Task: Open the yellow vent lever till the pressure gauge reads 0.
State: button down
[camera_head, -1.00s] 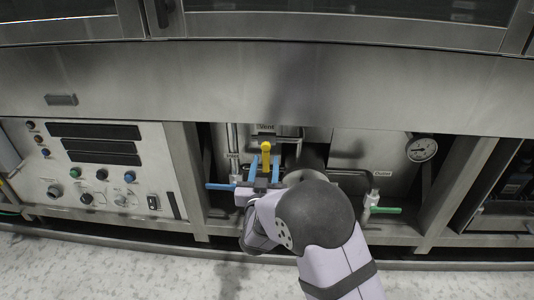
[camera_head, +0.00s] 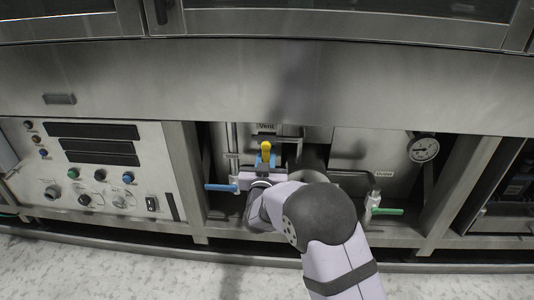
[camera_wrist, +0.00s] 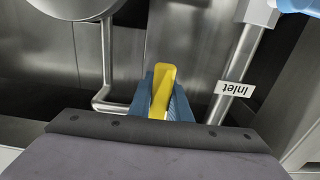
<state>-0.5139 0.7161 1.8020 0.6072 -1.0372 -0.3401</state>
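The yellow vent lever (camera_head: 266,149) stands upright below the "Vent" label in the recess. It also shows in the wrist view (camera_wrist: 163,85), rising between two blue fingers. My gripper (camera_head: 266,158) is at the lever, with its blue fingers close against both sides; in the wrist view the gripper (camera_wrist: 161,100) looks shut on it. The lever's lower part is hidden behind the fingers and wrist. The round white pressure gauge (camera_head: 423,149) is at the right of the recess; its dark needle is too small to read surely.
A blue inlet handle (camera_head: 221,187) points left of my wrist. A green handle (camera_head: 387,211) is at lower right, below the outlet label. A steel panel (camera_head: 270,85) overhangs the recess. An inlet pipe (camera_wrist: 238,70) runs right of the lever in the wrist view.

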jog(key=shift+d+r+p, duration=0.1)
jog(key=shift+d+p, duration=0.05)
jog(key=shift+p, duration=0.2)
jog(key=shift+d+r+n+p, duration=0.15)
jog(key=shift+d+n+p, duration=0.3)
jog(key=shift+n+p, duration=0.75)
jog(key=shift+d+r+n+p, duration=0.15)
jog(key=shift+d+n+p, duration=0.3)
jog(key=shift+n+p, duration=0.7)
jog(key=shift+d+r+n+p, duration=0.15)
jog(key=shift+d+n+p, duration=0.3)
jog(key=shift+n+p, duration=0.75)
jog(key=shift+n, duration=0.25)
jog(key=c, duration=1.6)
grip_release()
jog(key=shift+c, duration=0.2)
jog(key=s+p, duration=0.1)
jog(key=s, duration=0.6)
jog(key=shift+s, duration=0.2)
